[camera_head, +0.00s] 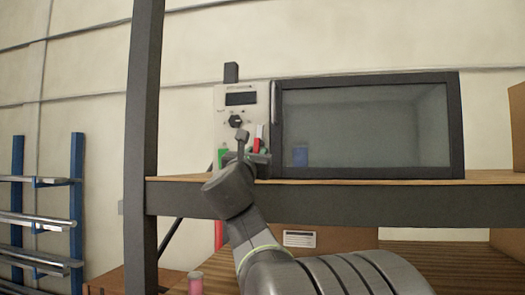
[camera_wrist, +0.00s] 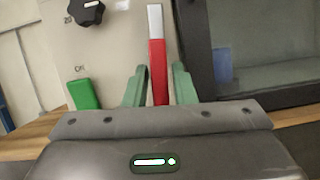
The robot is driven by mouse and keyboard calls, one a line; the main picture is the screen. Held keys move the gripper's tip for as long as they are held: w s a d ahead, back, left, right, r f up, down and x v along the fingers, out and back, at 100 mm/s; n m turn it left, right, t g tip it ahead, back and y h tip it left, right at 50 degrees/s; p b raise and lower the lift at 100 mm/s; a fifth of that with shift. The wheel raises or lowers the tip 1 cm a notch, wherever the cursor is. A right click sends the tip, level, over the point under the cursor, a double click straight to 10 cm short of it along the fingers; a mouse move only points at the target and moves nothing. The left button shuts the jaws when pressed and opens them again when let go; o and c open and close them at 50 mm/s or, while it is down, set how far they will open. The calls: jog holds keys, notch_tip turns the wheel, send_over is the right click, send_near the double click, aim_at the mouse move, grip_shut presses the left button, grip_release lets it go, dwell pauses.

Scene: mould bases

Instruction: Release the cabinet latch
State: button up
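The cabinet (camera_head: 368,172) is a dark-framed box with a glass door, standing on a wooden shelf. Its pale control panel (camera_head: 222,105) is on the left side. A red lever with a silver upper part, which looks like the latch (camera_wrist: 157,70), stands upright on the panel; its red part also shows in the head view (camera_head: 257,146). My gripper (camera_wrist: 159,72) is open in front of the panel, with one greenish finger on each side of the red lever. Gaps show between the fingers and the lever. The lever's lower end is hidden behind my gripper body.
A black knob (camera_wrist: 86,12) and a green button (camera_wrist: 84,94) are on the panel, left of the lever. The door frame (camera_wrist: 196,45) is close to the right finger. A dark shelf post (camera_head: 143,130) stands at the left. A cardboard box (camera_head: 517,125) is at the right edge.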

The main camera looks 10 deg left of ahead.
jog(key=shift+c, duration=0.2)
grip_shut()
jog(key=shift+d+f+n+y+b, duration=0.1)
jog(key=shift+d+n+y+b, duration=0.15)
jog(key=shift+n+y+b, duration=0.45)
jog(key=shift+n+h, duration=0.3)
jog(key=shift+o, duration=0.2)
grip_release()
